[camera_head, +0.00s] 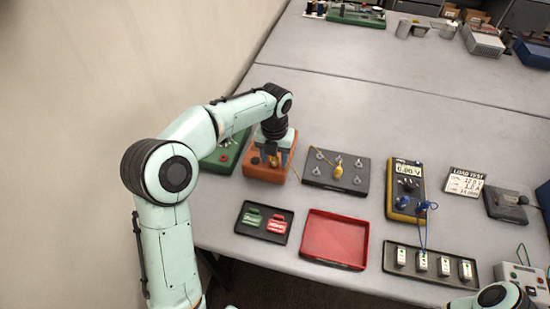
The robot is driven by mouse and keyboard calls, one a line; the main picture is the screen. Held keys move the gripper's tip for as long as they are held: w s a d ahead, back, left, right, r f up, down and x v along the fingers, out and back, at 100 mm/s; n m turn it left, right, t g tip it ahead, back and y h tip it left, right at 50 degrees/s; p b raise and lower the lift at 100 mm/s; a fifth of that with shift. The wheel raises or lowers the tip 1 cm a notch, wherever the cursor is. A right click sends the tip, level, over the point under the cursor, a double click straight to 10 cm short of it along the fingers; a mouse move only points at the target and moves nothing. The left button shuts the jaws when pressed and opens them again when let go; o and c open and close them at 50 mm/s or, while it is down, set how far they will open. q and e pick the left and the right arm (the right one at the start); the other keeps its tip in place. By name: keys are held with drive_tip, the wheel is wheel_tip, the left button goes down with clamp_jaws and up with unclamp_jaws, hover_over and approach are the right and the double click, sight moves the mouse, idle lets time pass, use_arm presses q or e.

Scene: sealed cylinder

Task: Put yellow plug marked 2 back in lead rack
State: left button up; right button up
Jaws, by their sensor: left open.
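A small yellow plug (338,171) sits near the middle of a dark plate (319,183) with several silver posts. Its marking is too small to read, and I cannot tell whether this plate is the lead rack. My left gripper (271,158) points down over an orange box (258,173), left of the dark plate. Its jaws are open. Something blue shows beside the fingers; I cannot tell whether the gripper touches it. The arm and gripper hide part of the box's top. My right gripper is not in view; only part of my right arm shows at the bottom right.
A green box (222,155) stands partly behind my left arm. In front are a tray with green and red pieces (248,232), an empty red tray (333,240) and a tray of white blocks (388,262). A yellow multimeter (405,190) with blue leads stands right of the plate.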

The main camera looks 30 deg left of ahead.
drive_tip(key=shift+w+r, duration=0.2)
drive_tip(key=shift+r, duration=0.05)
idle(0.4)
use_arm(q)
drive_tip(key=shift+s, duration=0.1)
clamp_jaws()
drive_tip(key=shift+r+p, duration=1.35)
drive_tip(key=shift+r, duration=0.7)
drive_tip(key=shift+r+p, duration=0.4)
drive_tip(key=shift+r, duration=0.55)
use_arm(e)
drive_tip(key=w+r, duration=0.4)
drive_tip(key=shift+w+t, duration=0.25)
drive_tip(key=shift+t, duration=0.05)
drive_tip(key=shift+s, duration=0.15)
